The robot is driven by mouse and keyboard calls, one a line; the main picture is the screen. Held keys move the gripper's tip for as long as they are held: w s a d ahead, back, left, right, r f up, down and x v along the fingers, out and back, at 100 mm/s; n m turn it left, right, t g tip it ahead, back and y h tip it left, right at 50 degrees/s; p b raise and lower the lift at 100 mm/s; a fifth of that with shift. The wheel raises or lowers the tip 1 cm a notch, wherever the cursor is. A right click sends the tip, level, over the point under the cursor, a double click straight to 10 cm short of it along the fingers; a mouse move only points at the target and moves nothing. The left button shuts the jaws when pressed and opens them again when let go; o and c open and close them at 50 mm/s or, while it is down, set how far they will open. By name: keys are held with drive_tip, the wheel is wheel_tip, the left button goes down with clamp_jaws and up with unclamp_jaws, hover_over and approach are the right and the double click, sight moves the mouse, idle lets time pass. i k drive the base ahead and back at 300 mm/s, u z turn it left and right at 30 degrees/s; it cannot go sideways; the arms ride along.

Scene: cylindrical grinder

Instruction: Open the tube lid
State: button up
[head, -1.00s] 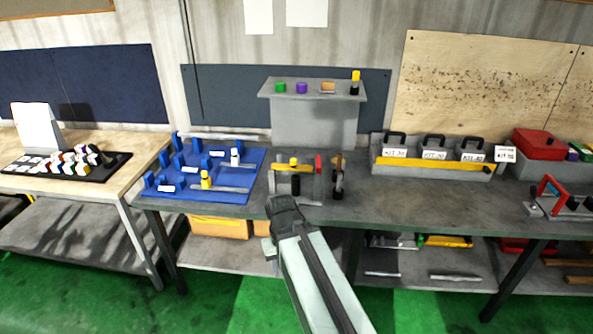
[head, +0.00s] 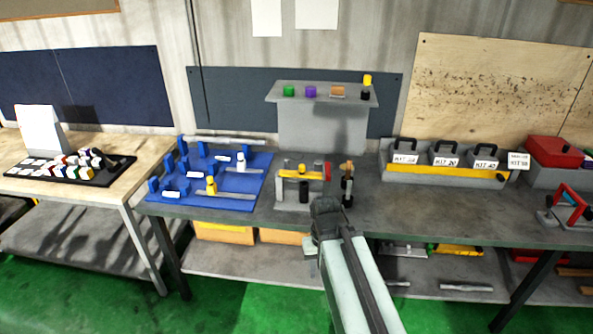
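My gripper (head: 326,208) reaches over the front edge of the grey bench, seen from behind; its fingers are too dark and small to tell open from shut. Just beyond it and to its left stands a small grey fixture (head: 287,197) with a yellow-topped black cylinder (head: 304,190) and a red disc (head: 327,171). On the raised grey shelf stands a black cylinder (head: 365,95) with a yellow cap (head: 367,79) above it. I cannot tell which of these is the tube, or whether either cap is seated. My gripper appears apart from both.
A blue mat (head: 230,193) with blue holders and bottles lies to the left. A dark upright piece (head: 347,185) stands right of the fixture. A grey rack of kit boxes (head: 445,158) stands at the right. The bench between is clear.

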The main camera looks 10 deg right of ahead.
sight(301, 173)
drive_tip(key=i, duration=0.95)
drive_tip(key=u, duration=2.8)
drive_tip(key=k, duration=1.1)
drive_tip(key=z, duration=0.55)
drive_tip(key=i, duration=1)
drive_tip(key=u, duration=0.1)
